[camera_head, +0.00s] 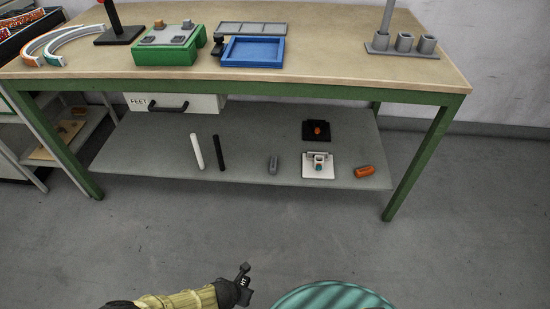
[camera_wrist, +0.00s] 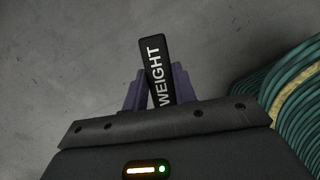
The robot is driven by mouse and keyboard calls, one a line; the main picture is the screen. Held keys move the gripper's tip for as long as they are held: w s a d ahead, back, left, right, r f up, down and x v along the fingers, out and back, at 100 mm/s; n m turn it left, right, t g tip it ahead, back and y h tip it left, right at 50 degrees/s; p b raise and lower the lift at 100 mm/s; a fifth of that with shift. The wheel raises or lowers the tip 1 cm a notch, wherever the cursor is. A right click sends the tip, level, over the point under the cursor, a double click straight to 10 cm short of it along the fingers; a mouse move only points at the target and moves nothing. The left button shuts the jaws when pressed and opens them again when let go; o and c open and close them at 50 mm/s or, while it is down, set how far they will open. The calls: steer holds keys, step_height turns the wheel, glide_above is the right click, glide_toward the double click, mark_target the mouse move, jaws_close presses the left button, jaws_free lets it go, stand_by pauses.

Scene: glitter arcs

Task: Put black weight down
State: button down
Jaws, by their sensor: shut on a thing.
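The black weight (camera_wrist: 152,60) is a dark bar with white "WEIGHT" lettering, seen in the wrist view. My gripper (camera_wrist: 160,88) is shut on it, with a purple finger on each side. The weight's free end sticks out past the fingers, slightly tilted. Grey floor shows behind it. In the head view my gripper (camera_head: 244,281) is at the bottom, in front of the workbench and apart from its lower shelf. The weight's dark end (camera_head: 244,268) shows there as well.
A green-legged workbench (camera_head: 420,78) has a grey lower shelf (camera_head: 150,155) holding white and black rods (camera_head: 219,153), a grey piece (camera_head: 272,165) and an orange piece (camera_head: 364,171). A teal ribbed round thing (camera_head: 330,296) is right of my gripper. Open floor (camera_head: 300,225) lies between.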

steer(key=w+d+r+m+g+h, duration=0.1)
steer(key=w+d+r+m+g, duration=0.3)
steer(key=w+m, duration=0.4)
steer(key=w+d+r+m+g+h, duration=0.1)
steer(key=w+d+r+m+h, duration=0.1)
steer(key=w+d+r+m, duration=0.4)
steer(key=w+d+r+m+g+y+p, duration=0.1)
steer(key=w+d+r+m+g+y, duration=0.1)
steer(key=w+d+r+m, duration=0.45)
steer(key=w+d+r+m+g+y, duration=0.2)
steer(key=w+d+r+m+y, duration=0.1)
steer(key=d+r+m, duration=0.65)
step_height(320, 180, up, 24)
steer(key=s+m+p, duration=0.1)
steer(key=s+p, duration=0.1)
steer(key=p, duration=3.3)
steer(key=shift+d+m+p, duration=0.35)
steer(key=shift+m, duration=0.05)
steer(key=shift+f, duration=0.25)
steer(key=w+f+x, duration=0.1)
steer(key=w+x, duration=0.1)
steer(key=x, duration=1.2)
steer(key=shift+d, duration=0.2)
